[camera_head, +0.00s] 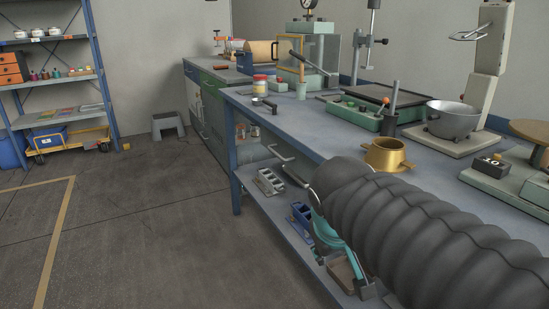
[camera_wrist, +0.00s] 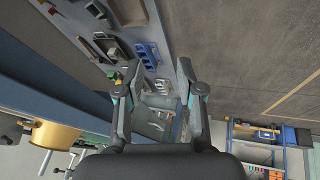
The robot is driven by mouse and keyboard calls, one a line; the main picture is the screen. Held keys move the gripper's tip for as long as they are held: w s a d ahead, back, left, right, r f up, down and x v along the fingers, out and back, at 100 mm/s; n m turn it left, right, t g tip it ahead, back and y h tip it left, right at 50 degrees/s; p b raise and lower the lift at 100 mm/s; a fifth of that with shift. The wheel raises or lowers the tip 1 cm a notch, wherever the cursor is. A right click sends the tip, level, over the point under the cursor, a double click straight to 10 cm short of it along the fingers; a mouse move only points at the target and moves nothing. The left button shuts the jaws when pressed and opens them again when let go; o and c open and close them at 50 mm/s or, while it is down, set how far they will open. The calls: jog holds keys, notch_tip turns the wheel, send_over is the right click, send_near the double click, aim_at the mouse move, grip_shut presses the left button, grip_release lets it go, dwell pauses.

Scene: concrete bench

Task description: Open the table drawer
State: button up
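The near bench has a grey-blue top (camera_head: 310,130) and an open lower shelf (camera_head: 270,210). No drawer front or handle can be made out clearly on it; my arm's ribbed black sleeve covers much of its front side. A farther bench (camera_head: 208,76) behind it has blue and green front panels (camera_head: 213,115); I cannot tell whether they are drawers. My gripper (camera_head: 294,182) is in front of the near bench's edge, above the lower shelf. In the wrist view my gripper (camera_wrist: 160,75) is open, its two dark fingers apart with nothing visibly held between them.
On the top stand a brass pot (camera_head: 386,156), a metal bowl (camera_head: 452,121) and a green tray (camera_head: 357,115). The shelf holds metal moulds (camera_head: 270,182) and a blue mould (camera_wrist: 147,56). The floor (camera_head: 140,220) to the left is clear. A blue rack (camera_head: 98,70) stands far left.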

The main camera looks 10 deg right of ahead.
jog(key=w+n+h+b, duration=0.2)
jog(key=w+h+b, duration=0.1)
jog(key=w, duration=0.8)
jog(key=n+t+h+b, duration=0.4)
jog(key=t+h+b, duration=0.2)
jog(key=h+b, duration=0.1)
send_near(276, 153)
jog(key=x, duration=1)
jog(key=shift+w+f, duration=0.25)
jog(key=shift+w, duration=0.15)
grip_shut()
